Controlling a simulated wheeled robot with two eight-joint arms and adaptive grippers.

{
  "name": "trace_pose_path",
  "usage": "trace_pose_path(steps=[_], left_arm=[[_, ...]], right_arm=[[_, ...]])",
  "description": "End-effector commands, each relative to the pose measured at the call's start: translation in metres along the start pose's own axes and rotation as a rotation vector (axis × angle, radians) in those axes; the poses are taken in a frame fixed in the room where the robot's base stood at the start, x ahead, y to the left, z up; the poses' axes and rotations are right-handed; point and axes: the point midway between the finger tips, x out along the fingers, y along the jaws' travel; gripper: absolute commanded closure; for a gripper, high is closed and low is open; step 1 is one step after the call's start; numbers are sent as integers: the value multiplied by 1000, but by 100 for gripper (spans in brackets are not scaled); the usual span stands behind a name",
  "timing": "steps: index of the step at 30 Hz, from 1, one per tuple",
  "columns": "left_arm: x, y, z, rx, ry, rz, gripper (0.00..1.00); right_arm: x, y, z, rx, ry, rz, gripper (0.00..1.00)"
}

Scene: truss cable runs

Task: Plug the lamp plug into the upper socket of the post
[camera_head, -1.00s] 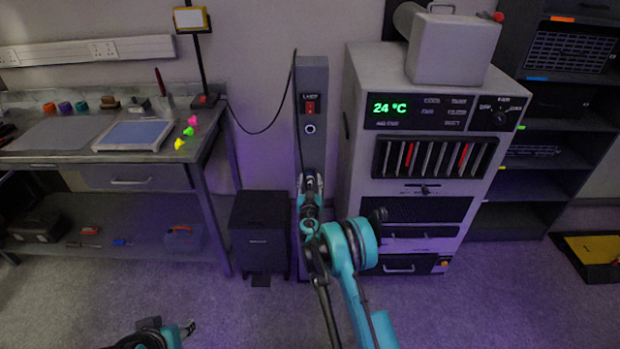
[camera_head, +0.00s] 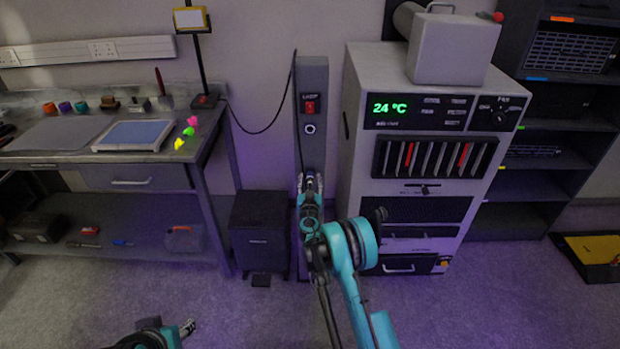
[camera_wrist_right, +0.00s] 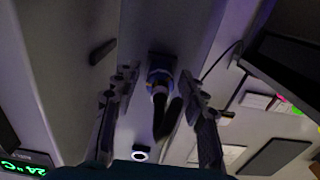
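The grey post (camera_head: 312,85) stands between the bench and the cabinet, with a red lamp switch (camera_head: 309,107). Below the switch is the upper socket (camera_head: 310,129), a pale ring with nothing in it; it also shows low in the right wrist view (camera_wrist_right: 141,152). The lamp plug (camera_wrist_right: 159,88) sits at a dark square lower socket (camera_wrist_right: 161,62), its dark cable trailing toward the camera. My right gripper (camera_wrist_right: 160,100) has its fingers on either side of the plug, with gaps showing. In the head view the right gripper (camera_head: 309,181) hides the plug. My left gripper (camera_head: 187,328) is low at left.
The lamp (camera_head: 190,19) stands on the bench (camera_head: 60,157) at left, its black cable (camera_head: 262,130) looping to the post. A dark bin (camera_head: 260,225) stands left of the post's foot. The cabinet (camera_head: 360,80) is close on the right.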

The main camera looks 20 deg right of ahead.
Motion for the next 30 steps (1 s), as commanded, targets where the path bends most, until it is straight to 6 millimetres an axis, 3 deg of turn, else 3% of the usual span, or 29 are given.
trace_pose_path(steps=[1,4,17,30], left_arm=[[0,0,0,0,0,0,60],[0,0,0,0,0,0,60],[0,0,0,0,0,0,60],[0,0,0,0,0,0,60]], right_arm=[[0,0,0,0,0,0,75],[0,0,0,0,0,0,100],[-3,0,0,0,0,0,100],[-26,0,0,0,0,0,100]])
